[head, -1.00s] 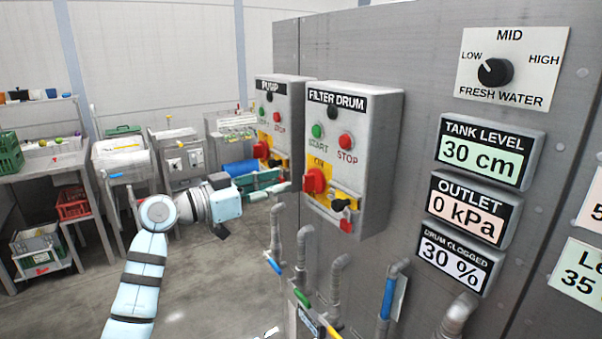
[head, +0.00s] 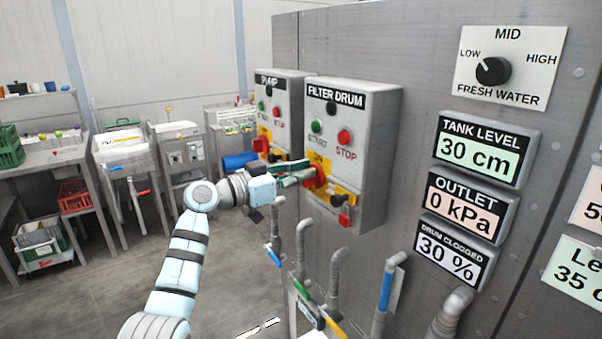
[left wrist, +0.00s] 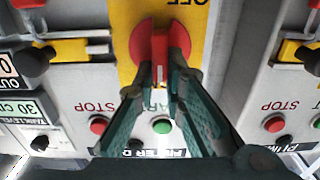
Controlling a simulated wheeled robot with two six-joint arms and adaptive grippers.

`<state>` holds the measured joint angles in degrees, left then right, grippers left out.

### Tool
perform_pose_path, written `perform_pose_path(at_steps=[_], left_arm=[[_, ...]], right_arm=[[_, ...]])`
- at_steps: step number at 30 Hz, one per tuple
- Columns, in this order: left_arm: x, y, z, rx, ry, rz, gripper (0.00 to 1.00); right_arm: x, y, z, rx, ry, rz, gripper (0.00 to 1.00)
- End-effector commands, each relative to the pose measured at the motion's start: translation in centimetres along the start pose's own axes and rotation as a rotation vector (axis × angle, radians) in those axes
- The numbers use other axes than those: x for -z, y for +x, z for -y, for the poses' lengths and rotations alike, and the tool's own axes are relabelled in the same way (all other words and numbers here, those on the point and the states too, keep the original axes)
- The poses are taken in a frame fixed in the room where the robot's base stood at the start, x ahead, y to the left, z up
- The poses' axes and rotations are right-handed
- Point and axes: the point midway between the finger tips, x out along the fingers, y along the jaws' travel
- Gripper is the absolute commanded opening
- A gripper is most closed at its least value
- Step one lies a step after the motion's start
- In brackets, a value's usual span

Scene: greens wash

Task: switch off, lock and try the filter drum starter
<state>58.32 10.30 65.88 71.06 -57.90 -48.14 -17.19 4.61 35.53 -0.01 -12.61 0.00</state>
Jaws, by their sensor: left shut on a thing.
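The grey filter drum starter box (head: 378,150) is on the steel panel, with a green START button (head: 317,126) and a red STOP button (head: 344,137). Its red rotary switch (head: 317,177) sits on a yellow plate. My left gripper (head: 300,178) is shut on the switch's red handle. In the left wrist view, upside down, the handle (left wrist: 160,44) stands vertical between the green fingertips (left wrist: 162,68). The fingers partly cover the box label. A black knob (head: 337,200) and a red padlock-like piece (head: 345,216) are at the box's lower right. My right gripper is out of view.
The pump starter box (head: 290,100) is close on the left, with its own red switch (head: 261,145). Pipes with coloured valve handles (head: 387,290) stand below. Gauges (head: 484,150) and a fresh water dial (head: 493,71) are on the right.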

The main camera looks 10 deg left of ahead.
Motion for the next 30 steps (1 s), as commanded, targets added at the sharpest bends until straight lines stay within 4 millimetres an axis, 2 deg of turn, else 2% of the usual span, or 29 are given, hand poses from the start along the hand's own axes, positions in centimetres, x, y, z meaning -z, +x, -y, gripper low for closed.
perform_pose_path(at_steps=[8,14,30], left_arm=[[0.0,0.0,0.1,0.0,-0.035,0.001,0.0],[0.0,0.0,0.3,0.0,-0.128,0.001,0.0],[-0.2,0.0,1.1,0.002,-0.607,0.001,0.0]], right_arm=[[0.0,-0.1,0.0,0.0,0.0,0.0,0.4],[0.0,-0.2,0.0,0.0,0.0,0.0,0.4],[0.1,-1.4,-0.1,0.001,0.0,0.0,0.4]])
